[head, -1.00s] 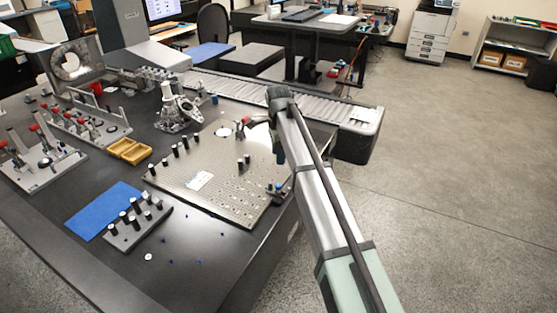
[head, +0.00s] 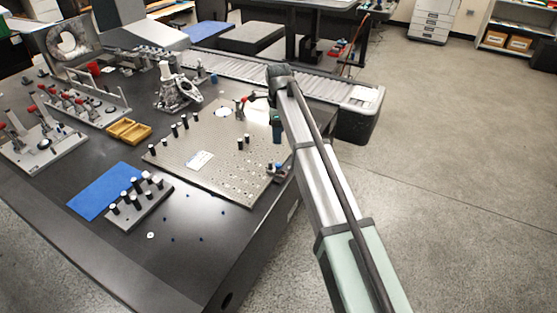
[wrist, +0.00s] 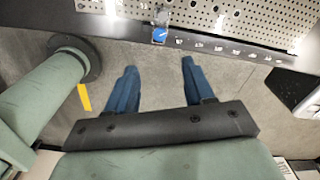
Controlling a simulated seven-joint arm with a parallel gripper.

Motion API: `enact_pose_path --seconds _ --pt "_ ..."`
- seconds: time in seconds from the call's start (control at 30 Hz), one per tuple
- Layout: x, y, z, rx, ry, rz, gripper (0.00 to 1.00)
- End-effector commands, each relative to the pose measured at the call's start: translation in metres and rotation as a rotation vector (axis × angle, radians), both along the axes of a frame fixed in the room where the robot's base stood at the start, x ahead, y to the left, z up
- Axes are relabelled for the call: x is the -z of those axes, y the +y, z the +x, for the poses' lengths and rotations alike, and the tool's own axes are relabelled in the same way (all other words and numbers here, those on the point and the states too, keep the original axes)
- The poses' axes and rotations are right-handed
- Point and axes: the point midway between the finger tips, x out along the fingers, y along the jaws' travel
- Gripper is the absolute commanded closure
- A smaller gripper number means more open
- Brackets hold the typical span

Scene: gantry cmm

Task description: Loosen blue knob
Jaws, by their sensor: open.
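The blue knob (wrist: 159,34) shows in the wrist view at the edge of the perforated metal plate. In the head view a small blue knob (head: 283,166) sits at the plate's right edge, close to my arm. My gripper (wrist: 158,66) is open and empty, with its two dark blue fingers spread apart. In the wrist view the knob lies beyond the fingertips, roughly in line with the gap between them, and is not touched. In the head view the fingers are mostly hidden by my arm's end.
The perforated plate (head: 215,165) bears several black posts and a red-handled clamp. A roller conveyor (head: 290,82) runs behind it. A blue mat (head: 103,188) and a block of black pegs (head: 140,207) lie at the front left. Open floor lies to the right.

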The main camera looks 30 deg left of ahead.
Motion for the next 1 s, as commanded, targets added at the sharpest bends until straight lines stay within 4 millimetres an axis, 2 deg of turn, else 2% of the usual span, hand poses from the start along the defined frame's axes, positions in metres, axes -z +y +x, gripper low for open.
enact_pose_path --seconds 0.17,0.6,0.8,1.0 --pt "0.022 -0.001 -0.001 0.001 0.002 -0.002 0.47" --pt "0.098 0.000 0.000 -0.001 0.002 -0.002 0.47" --pt "0.122 0.000 0.000 -0.001 0.001 0.000 0.47" --pt "0.132 0.000 0.000 -0.001 0.000 0.000 0.47"
